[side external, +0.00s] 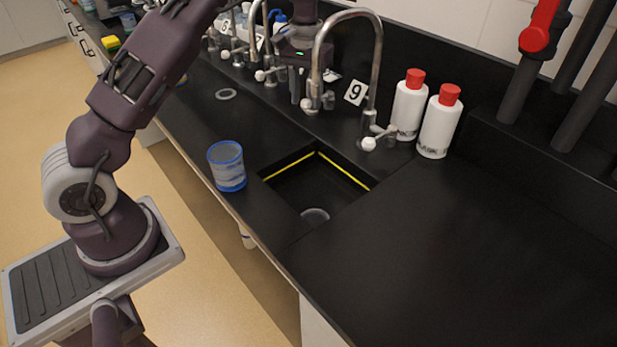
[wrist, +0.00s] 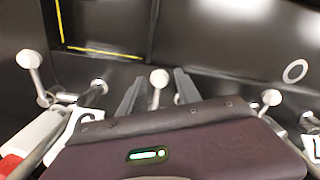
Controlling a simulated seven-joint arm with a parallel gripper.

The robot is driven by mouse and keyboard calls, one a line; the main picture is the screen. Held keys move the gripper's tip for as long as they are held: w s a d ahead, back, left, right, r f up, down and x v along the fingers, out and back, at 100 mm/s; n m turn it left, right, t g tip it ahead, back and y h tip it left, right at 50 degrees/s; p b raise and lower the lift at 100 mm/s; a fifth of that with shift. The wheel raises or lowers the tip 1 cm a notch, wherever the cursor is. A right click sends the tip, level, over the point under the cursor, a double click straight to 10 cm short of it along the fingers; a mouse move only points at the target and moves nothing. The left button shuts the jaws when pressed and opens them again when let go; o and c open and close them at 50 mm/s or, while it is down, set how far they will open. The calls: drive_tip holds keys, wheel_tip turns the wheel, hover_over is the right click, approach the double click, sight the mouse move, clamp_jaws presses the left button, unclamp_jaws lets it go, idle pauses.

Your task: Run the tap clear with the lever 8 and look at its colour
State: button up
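The black bench carries a row of gooseneck taps with white-knobbed levers. In the wrist view a white lever knob (wrist: 160,79) stands between my gripper's two fingers (wrist: 157,74), which are apart; I cannot tell whether either touches it. In the side view my gripper (side external: 299,98) points down at the back of the bench, close to a white knob (side external: 307,104). A number 9 plate (side external: 355,93) is to its right, and a 7 plate is partly seen to its left. No 8 plate shows; my gripper covers that part. No running water is visible.
A sink (side external: 320,190) with a yellow line is sunk into the bench. A blue-rimmed beaker (side external: 228,166) stands left of it. Two red-capped white bottles (side external: 438,125) stand right of tap 9. The front right bench is clear.

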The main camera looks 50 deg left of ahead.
drive_tip(key=shift+f, duration=1)
